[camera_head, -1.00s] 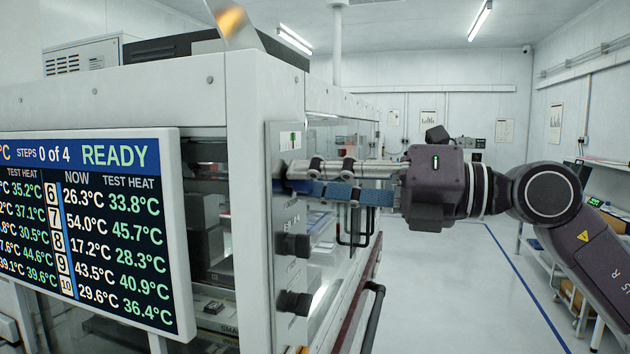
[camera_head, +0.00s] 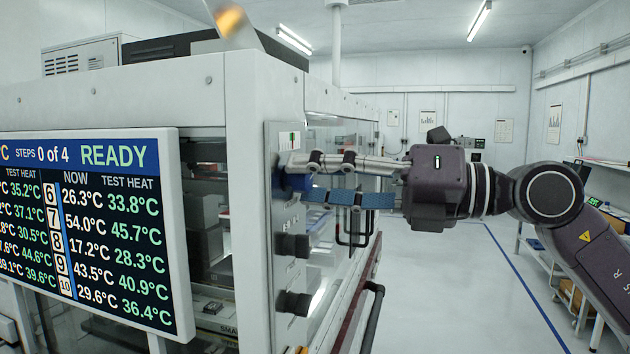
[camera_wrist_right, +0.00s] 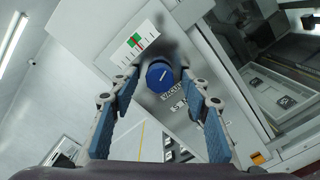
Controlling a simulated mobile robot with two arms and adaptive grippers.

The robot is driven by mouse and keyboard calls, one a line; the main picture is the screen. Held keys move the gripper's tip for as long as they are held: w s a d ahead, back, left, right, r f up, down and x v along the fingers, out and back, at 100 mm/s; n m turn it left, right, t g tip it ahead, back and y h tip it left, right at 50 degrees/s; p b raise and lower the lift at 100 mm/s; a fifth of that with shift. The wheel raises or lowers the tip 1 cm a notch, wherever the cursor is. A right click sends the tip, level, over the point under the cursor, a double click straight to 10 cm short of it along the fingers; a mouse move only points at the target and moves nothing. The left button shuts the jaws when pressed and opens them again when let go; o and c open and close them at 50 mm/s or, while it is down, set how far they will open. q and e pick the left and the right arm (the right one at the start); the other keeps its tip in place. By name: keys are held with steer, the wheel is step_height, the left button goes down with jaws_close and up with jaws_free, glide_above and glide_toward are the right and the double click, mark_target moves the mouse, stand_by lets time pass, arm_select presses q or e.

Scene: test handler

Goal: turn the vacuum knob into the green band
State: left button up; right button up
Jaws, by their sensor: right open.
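The vacuum knob (camera_wrist_right: 160,76) is blue with a white pointer line slanting up to the right. It sits on the pale panel above the partly readable VACUUM label, and in the head view (camera_head: 297,183) it shows between my fingers. The gauge (camera_wrist_right: 135,44) beside it has a green band and a red needle. The needle is close to the green; I cannot tell whether it is inside. My right gripper (camera_head: 300,178) is open, its fingers on either side of the knob with visible gaps in the wrist view (camera_wrist_right: 160,82). My left gripper is out of view.
Two dark knobs (camera_head: 293,246) (camera_head: 293,303) sit lower on the same panel (camera_head: 283,215). A display screen (camera_head: 90,235) stands to the left on the machine. A dark rail (camera_head: 374,315) runs along its side. The floor (camera_head: 450,300) to the right is clear.

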steer(key=v, duration=1.2)
steer(key=shift+w, duration=0.1)
